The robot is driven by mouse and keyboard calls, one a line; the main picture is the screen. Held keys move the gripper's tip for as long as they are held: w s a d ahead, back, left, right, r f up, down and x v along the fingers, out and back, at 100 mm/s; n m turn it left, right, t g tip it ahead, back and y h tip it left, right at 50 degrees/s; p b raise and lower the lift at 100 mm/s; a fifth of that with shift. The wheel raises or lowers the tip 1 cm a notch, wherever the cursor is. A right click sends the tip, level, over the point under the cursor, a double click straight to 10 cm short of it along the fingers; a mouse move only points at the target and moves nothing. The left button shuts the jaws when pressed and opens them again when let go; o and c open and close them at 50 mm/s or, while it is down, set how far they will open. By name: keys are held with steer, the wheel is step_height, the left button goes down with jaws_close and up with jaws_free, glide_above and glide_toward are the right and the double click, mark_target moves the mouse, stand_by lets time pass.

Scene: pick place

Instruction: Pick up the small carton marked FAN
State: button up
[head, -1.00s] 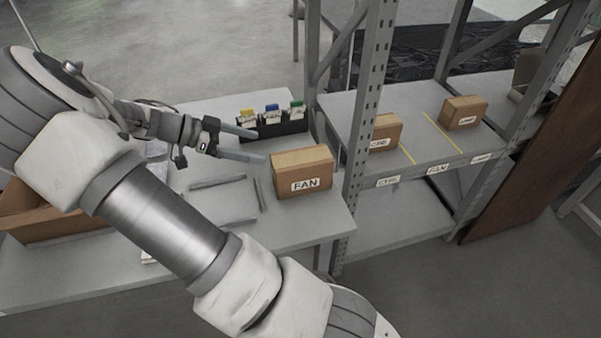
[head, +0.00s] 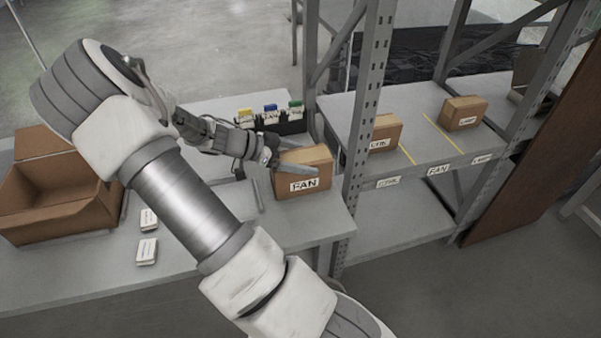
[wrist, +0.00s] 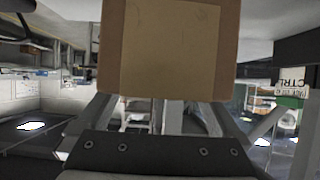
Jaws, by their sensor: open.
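The small carton marked FAN (head: 303,184) is a brown box with a white label, standing on the grey table beside the shelf post. My gripper (head: 296,176) is open at the carton, with one finger across its front face above the label. The other finger is mostly hidden behind the carton in the head view. In the wrist view the carton (wrist: 180,45) fills the upper middle, and my fingers reach up toward its lower edge on both sides. I cannot tell whether either finger touches it.
A shelf (head: 345,112) to the right holds two cartons, one marked CTRL (head: 386,131) and one at the far right (head: 463,112). A black holder (head: 272,126) with coloured cards stands behind. An open brown box (head: 60,205) and two small white packets (head: 147,252) are at left.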

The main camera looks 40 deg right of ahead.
steer(key=shift+x, duration=1.4)
steer(key=c, duration=1.5)
